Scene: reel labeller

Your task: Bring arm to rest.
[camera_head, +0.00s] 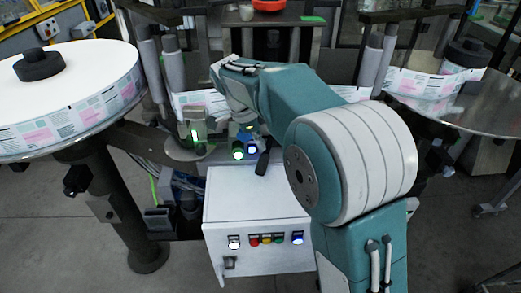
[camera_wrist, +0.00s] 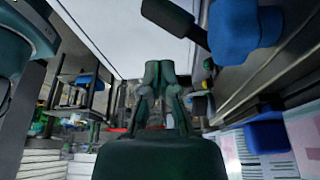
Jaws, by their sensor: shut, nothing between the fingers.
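My arm reaches forward over the labeller (camera_head: 257,205) in the head view, bent at the elbow, with its wrist (camera_head: 232,85) above the middle of the machine. In the wrist view my gripper (camera_wrist: 160,68) is shut, its dark green fingers together with nothing held. Its fingertips are apart from the pale panel above them in that picture. In the head view the fingers are hard to make out among the machine parts below the wrist.
A row of coloured buttons (camera_head: 266,239) is on the front.

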